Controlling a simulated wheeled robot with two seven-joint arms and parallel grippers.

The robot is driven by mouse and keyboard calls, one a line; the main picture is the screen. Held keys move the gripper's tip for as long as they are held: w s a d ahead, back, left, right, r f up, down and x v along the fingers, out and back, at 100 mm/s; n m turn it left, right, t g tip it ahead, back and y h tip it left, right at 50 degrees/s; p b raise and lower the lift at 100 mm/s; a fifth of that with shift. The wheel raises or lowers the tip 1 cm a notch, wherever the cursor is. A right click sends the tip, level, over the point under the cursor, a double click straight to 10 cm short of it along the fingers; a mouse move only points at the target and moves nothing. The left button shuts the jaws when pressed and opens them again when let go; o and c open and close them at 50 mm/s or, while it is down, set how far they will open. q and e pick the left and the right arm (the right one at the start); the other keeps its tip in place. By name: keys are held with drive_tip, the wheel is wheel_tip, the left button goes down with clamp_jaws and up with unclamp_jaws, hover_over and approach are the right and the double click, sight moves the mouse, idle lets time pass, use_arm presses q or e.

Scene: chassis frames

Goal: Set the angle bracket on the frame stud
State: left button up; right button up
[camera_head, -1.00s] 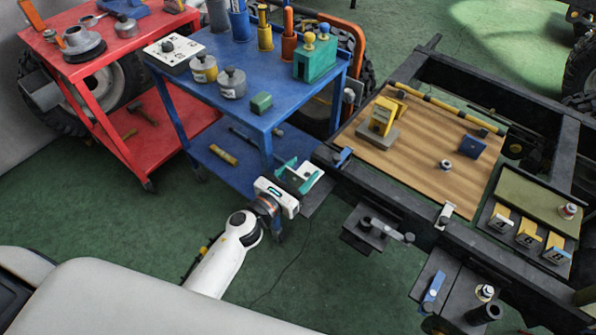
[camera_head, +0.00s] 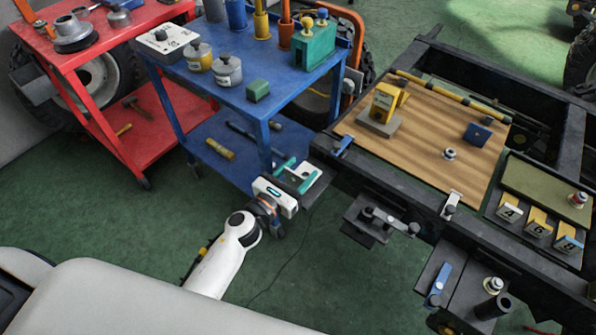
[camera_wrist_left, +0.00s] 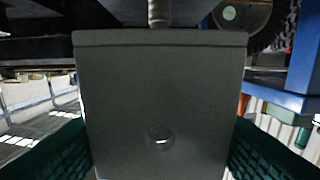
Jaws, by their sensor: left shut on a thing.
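My left gripper (camera_head: 298,174), with teal fingers, is shut on the grey angle bracket (camera_head: 303,171) beside the left end of the dark chassis frame (camera_head: 400,200). In the left wrist view the bracket (camera_wrist_left: 160,95) shows as a flat grey plate with a round hole, between the two teal fingers. A threaded stud (camera_wrist_left: 158,12) shows beyond the plate's top edge; its lower part is hidden. I cannot tell whether bracket and stud touch. My right gripper is not in view.
A wooden board (camera_head: 415,150) on the frame bears a yellow fixture (camera_head: 384,103) and a blue block (camera_head: 477,134). A blue trolley (camera_head: 290,95) stands just behind my gripper, a red trolley (camera_head: 95,60) farther left. Clamps stick out along the frame's near side. The green floor in front is open.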

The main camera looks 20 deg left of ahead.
use_arm(q)
drive_tip(key=shift+f+b, duration=0.1)
drive_tip(key=shift+b, duration=0.25)
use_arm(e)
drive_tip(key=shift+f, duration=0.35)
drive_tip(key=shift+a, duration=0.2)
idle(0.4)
use_arm(q)
drive_tip(key=shift+f+b, duration=0.65)
drive_tip(key=shift+b, duration=0.1)
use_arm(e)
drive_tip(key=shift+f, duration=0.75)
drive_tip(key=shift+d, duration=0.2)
use_arm(q)
drive_tip(key=shift+f, duration=0.15)
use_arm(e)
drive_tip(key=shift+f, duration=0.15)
use_arm(q)
drive_tip(key=shift+a+f+b, duration=0.2)
drive_tip(key=shift+f+b, duration=0.15)
drive_tip(key=shift+b, duration=0.25)
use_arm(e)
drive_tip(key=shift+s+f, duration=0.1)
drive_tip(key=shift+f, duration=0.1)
use_arm(q)
drive_tip(key=shift+f, duration=0.1)
